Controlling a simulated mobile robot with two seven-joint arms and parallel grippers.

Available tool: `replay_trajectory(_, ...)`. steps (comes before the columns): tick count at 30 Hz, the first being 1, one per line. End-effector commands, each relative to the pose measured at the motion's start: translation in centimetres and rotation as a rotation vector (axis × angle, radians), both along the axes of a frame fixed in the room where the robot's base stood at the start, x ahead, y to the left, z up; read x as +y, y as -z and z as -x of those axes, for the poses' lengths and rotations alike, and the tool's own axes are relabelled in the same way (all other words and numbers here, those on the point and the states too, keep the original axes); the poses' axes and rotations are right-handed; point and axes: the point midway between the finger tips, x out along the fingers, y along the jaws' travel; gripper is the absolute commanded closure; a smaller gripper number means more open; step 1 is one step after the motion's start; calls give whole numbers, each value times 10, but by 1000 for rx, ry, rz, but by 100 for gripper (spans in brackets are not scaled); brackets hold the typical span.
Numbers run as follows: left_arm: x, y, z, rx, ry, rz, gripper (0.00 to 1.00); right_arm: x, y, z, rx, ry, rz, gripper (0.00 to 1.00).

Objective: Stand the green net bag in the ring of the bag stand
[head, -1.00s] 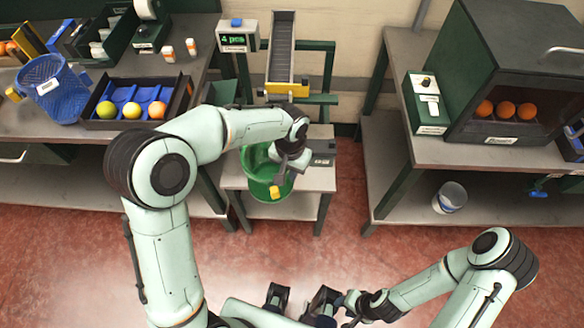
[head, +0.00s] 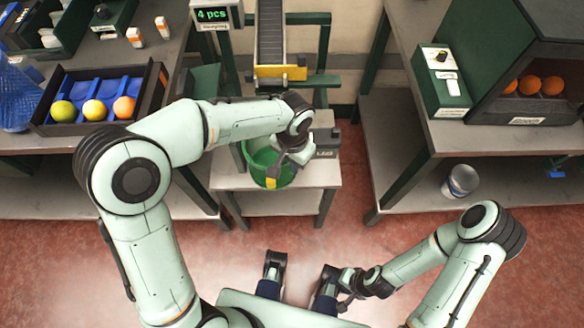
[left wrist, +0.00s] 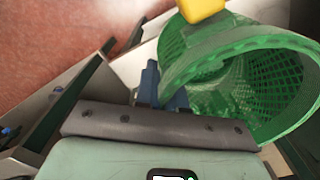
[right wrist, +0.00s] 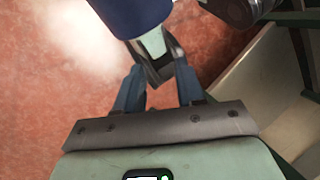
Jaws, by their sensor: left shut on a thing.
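The green net bag (head: 262,158) is open at the top, over the small grey table (head: 312,177) in the head view. My left gripper (head: 290,158) is at the bag's right side. In the left wrist view, my left gripper (left wrist: 160,88) is shut on the rim of the green net bag (left wrist: 235,85), and its mesh inside shows empty. A yellow tag (head: 271,183) hangs on its near side. A grey device (head: 326,143) stands right of the bag; I cannot make out the stand's ring. My right gripper (right wrist: 158,88) is open and empty, low near my base.
A yellow-ended chute (head: 280,73) is behind the bag, with a display (head: 213,15) reading 4 pcs. A tray (head: 148,100) with three fruits is on the left bench. A dark cabinet (head: 495,95) with oranges is on the right bench.

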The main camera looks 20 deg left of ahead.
Motion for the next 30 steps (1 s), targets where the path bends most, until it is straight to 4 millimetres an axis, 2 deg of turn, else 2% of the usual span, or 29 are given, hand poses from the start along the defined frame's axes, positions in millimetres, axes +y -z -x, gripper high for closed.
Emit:
replay_trajectory(23, 26, 2, -91, 1, -3, 0, 100, 1, -33, 12, 49, -11, -8, 62)
replay_trajectory(30, 27, 35, -91, 2, -1, -1, 100, 0, -11, 8, 28, -5, -4, 62)
